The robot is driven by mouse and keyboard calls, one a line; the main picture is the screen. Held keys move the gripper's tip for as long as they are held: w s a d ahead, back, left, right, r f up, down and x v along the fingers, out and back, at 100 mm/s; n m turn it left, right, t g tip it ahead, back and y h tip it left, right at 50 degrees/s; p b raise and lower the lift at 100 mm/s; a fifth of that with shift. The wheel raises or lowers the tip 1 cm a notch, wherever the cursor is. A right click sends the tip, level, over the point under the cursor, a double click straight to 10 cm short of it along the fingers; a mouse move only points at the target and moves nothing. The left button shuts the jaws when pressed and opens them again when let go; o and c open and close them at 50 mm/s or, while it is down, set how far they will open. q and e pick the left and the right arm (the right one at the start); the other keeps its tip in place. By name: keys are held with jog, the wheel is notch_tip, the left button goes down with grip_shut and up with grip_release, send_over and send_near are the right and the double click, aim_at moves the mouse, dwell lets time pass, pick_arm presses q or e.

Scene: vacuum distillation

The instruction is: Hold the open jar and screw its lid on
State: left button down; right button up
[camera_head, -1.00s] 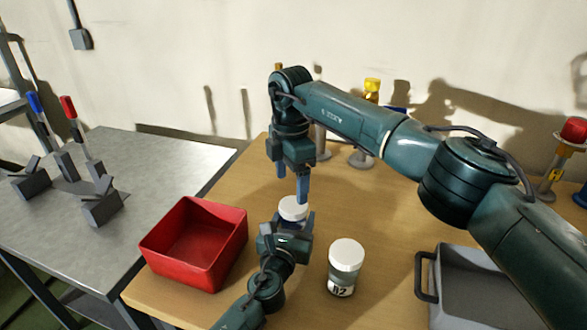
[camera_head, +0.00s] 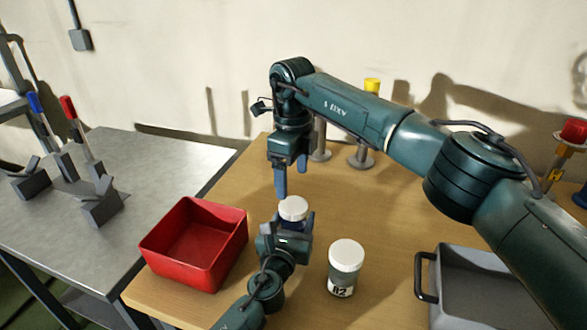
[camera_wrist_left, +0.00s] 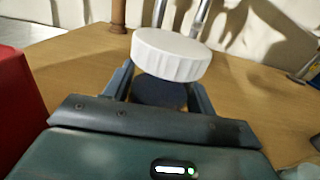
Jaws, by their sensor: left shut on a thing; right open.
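The jar with dark blue contents stands in my left gripper (camera_head: 292,227), mostly hidden in the head view; its body (camera_wrist_left: 160,92) shows between the two fingers in the left wrist view. The white ribbed lid (camera_head: 293,208) sits on top of the jar; it also shows in the left wrist view (camera_wrist_left: 172,55). I cannot tell how tightly it is seated. My left gripper is shut on the jar. My right gripper (camera_head: 280,184) points down just above and behind the lid, apart from it. It is open and empty, its fingers seen nearly edge-on.
A second white-lidded jar (camera_head: 345,265), labelled, stands to the right of the held jar. A red bin (camera_head: 195,245) is at the left edge of the wooden table (camera_head: 385,210). A grey tray (camera_head: 480,265) is at the right. Metal stands (camera_head: 361,157) are behind.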

aim_at(294, 205)
jog(key=n, duration=0.6)
jog(key=shift+r+n, duration=0.25)
jog(key=shift+n, duration=0.15)
jog(key=n, duration=0.3)
jog(key=shift+r+n, duration=0.1)
jog(key=shift+n, duration=0.3)
jog(key=n, duration=0.4)
jog(key=shift+d+r, duration=0.1)
jog(key=shift+r, duration=0.05)
jog(key=shift+f, duration=4.05)
jog(key=shift+c, duration=0.2)
